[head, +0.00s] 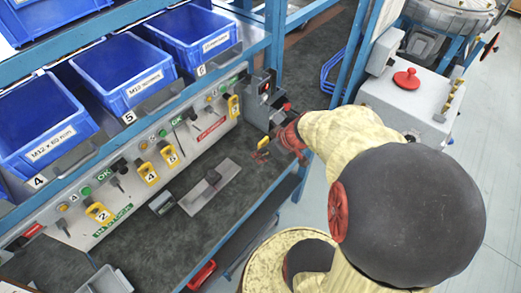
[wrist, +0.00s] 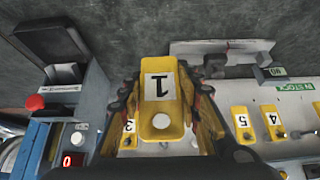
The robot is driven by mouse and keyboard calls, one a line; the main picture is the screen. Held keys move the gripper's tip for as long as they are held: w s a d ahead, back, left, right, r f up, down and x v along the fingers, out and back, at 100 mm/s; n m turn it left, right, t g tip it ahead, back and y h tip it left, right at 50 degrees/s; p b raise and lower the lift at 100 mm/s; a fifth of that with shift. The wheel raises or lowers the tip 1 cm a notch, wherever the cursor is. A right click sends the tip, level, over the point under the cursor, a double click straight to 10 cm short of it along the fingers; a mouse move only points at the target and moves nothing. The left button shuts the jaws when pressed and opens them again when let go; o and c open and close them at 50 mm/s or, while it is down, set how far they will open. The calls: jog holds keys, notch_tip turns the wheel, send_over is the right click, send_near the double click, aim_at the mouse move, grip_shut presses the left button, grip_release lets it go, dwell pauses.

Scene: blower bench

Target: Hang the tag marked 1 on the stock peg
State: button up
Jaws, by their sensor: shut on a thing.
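My gripper (wrist: 160,88) is shut on the yellow tag marked 1 (wrist: 158,86), with a finger on each side of it. In the head view my gripper (head: 272,143) holds the tag (head: 262,152) in the air over the bench, right of the panel. The green IN STOCK label (head: 112,220) is low on the panel's left part. Small dark pegs stick out of the panel near it; I cannot tell for sure which is the stock peg. Yellow tags 2 (head: 97,212), 4 (head: 148,172) and 5 (head: 170,154) hang on the panel.
Another yellow tag (head: 232,106) hangs near the red label (head: 210,131). Blue bins (head: 120,72) overhang the panel. A grey box with a red button (head: 264,88) stands at the panel's right end.

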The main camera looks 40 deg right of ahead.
jog(key=shift+s+d+b, duration=0.15)
jog(key=shift+s+b, duration=0.2)
jog(key=shift+s, duration=0.45)
jog(key=shift+s+d+b, duration=0.15)
jog(key=shift+s+b, duration=0.2)
jog(key=shift+s, duration=0.45)
dwell(0.4)
